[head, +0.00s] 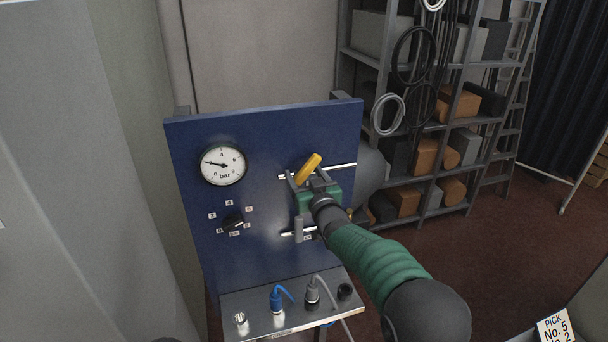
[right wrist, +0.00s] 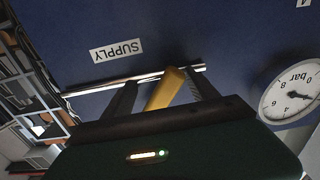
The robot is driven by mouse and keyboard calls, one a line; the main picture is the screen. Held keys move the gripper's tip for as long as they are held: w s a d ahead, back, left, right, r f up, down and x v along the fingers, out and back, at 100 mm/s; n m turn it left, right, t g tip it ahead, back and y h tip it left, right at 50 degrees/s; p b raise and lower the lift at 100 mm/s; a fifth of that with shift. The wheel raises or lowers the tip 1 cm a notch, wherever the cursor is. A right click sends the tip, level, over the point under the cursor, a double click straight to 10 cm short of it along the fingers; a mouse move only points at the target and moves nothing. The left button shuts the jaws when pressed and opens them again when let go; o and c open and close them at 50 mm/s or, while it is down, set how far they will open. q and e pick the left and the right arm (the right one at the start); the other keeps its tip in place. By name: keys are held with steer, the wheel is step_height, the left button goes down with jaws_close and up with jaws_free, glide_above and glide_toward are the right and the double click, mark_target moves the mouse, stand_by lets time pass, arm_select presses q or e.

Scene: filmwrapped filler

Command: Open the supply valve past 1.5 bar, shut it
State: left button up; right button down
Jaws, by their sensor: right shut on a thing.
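The supply valve's yellow handle (head: 311,164) stands tilted across its horizontal pipe on the blue panel (head: 270,130). My right gripper (head: 307,178) is shut on this handle, which shows between its fingers in the right wrist view (right wrist: 166,88). A white SUPPLY label (right wrist: 117,50) sits beside the pipe there. The round pressure gauge (head: 222,165) is at the panel's upper left. Its needle points left, near 2 bar; the gauge also shows upside down in the right wrist view (right wrist: 291,96). My left gripper is not in view.
A black selector knob (head: 233,222) sits below the gauge. A grey lever (head: 299,229) on a lower pipe is just under my right gripper. A metal shelf (head: 262,308) with blue and grey connectors juts out below. A storage rack (head: 446,125) stands behind right.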

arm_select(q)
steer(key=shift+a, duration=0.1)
arm_select(e)
steer(key=shift+w+d+r, duration=0.15)
steer(key=shift+d+r, duration=0.15)
steer(key=shift+d, duration=0.3)
steer(key=c, duration=0.7)
jaws_free()
steer(key=shift+o, duration=1.4)
steer(key=shift+d, duration=0.2)
steer(key=o, duration=0.4)
steer(key=shift+w+d+f, duration=0.1)
steer(key=shift+w+d, duration=0.1)
steer(key=shift+d, duration=0.25)
steer(key=shift+s+d+b, duration=0.1)
steer(key=shift+s+b, duration=0.3)
steer(key=shift+s, duration=0.15)
arm_select(q)
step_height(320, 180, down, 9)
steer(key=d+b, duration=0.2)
steer(key=b, duration=0.7)
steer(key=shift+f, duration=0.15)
arm_select(e)
steer(key=shift+v, duration=9.5)
